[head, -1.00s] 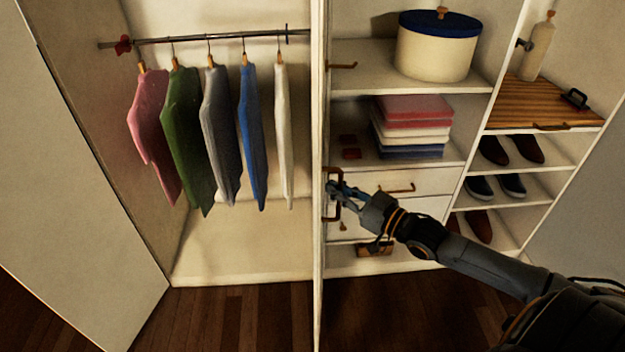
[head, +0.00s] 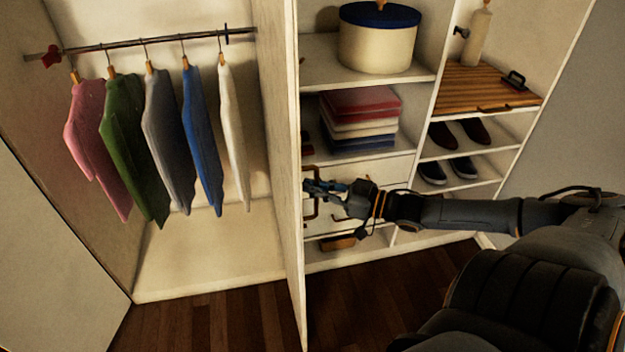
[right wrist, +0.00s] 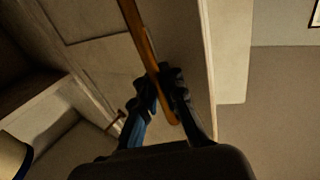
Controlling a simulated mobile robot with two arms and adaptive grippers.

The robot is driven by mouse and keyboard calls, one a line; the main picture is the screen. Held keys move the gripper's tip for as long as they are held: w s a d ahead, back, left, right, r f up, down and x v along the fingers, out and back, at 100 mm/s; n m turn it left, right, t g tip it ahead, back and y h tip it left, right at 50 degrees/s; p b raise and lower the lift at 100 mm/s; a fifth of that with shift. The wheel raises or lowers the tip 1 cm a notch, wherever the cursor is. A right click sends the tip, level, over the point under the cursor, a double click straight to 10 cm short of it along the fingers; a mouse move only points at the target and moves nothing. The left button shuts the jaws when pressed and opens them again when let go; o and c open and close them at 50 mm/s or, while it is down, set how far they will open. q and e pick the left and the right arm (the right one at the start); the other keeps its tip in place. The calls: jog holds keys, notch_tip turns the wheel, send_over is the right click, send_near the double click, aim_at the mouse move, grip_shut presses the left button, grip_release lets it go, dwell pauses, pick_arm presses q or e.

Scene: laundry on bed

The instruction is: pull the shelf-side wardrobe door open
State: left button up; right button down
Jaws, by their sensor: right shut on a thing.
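The shelf-side wardrobe door (head: 296,265) is a pale panel seen almost edge-on between the hanging clothes and the shelves. It stands out toward me, and the clothes compartment beside it is uncovered. Its brown bar handle (head: 313,211) is on the side facing the shelves. My right gripper (head: 314,187) is shut on this handle. In the right wrist view, the handle (right wrist: 143,42) runs between the fingers of my right gripper (right wrist: 168,85), with the pale door surface behind. My left gripper is not in view.
The other door (head: 50,250) stands open at the left. Several garments hang from the rail (head: 130,45). Shelves at the right hold a round box (head: 377,45), folded clothes (head: 360,115) and shoes (head: 447,170). Wooden floor (head: 220,325) is clear in front.

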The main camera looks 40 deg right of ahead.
jog(key=c, duration=1.7)
grip_release()
jog(key=shift+s+f, duration=0.2)
jog(key=shift+f, duration=0.1)
jog(key=shift+o, duration=1.4)
jog(key=shift+r, duration=0.1)
jog(key=shift+s+r, duration=0.1)
jog(key=shift+r, duration=0.05)
jog(key=v, duration=1.2)
